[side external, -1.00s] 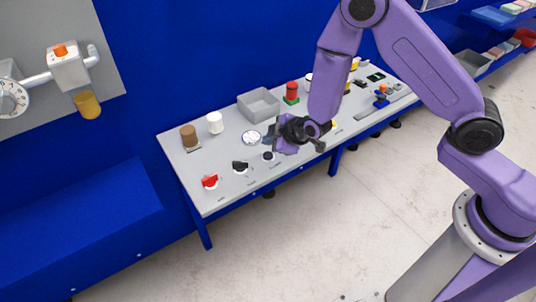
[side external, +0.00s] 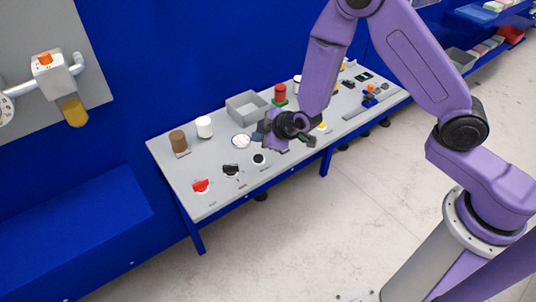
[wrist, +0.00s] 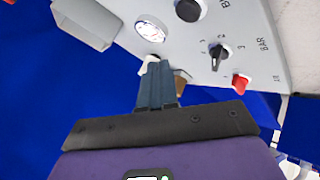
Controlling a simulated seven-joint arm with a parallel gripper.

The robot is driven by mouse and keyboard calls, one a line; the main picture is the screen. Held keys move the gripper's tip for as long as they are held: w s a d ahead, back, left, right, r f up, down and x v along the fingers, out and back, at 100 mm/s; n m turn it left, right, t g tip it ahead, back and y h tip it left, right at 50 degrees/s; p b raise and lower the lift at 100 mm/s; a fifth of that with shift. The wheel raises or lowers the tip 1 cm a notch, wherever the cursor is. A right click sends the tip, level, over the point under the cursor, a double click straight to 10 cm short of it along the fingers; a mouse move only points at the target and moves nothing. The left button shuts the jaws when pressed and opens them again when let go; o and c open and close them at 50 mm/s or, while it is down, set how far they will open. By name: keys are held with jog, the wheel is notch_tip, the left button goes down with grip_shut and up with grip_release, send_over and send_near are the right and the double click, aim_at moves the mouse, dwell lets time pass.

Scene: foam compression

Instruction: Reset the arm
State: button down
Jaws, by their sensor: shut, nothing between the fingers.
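My gripper (side external: 262,134) hangs over the middle of the grey bench panel (side external: 190,165) in the side external view, close to the round gauge (side external: 241,141). In the wrist view my gripper's dark fingers (wrist: 155,75) are together with nothing between them. Their tips overlap the view of a white cylinder (wrist: 148,65) and a brown cylinder (wrist: 181,80), which are partly hidden. I cannot tell how high the fingers are above the panel.
On the panel stand a brown cylinder (side external: 178,141), a white cylinder (side external: 204,127), a grey open bin (side external: 249,107) and a red-topped post (side external: 281,93). A red knob (side external: 201,186) and black knob (side external: 231,170) sit along the front. A blue wall rises behind; open floor lies in front.

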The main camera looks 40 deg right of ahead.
jog(key=s+a+r+g+y, duration=0.1)
jog(key=s+r+g, duration=0.3)
jog(key=s, duration=0.5)
jog(key=s+r+g+y, duration=0.1)
jog(key=s+r+g, duration=0.1)
jog(key=s+r, duration=0.55)
jog(key=s+d+r+g+h, duration=0.1)
jog(key=s+d+r, duration=0.1)
jog(key=s+d, duration=0.4)
jog(key=s+d+r+n+g+h, duration=0.1)
jog(key=s+d+r+h, duration=0.1)
jog(key=s+d, duration=0.5)
jog(key=s+r, duration=0.1)
jog(key=s, duration=0.4)
jog(key=shift+g+h, duration=0.3)
jog(key=shift+g, duration=0.1)
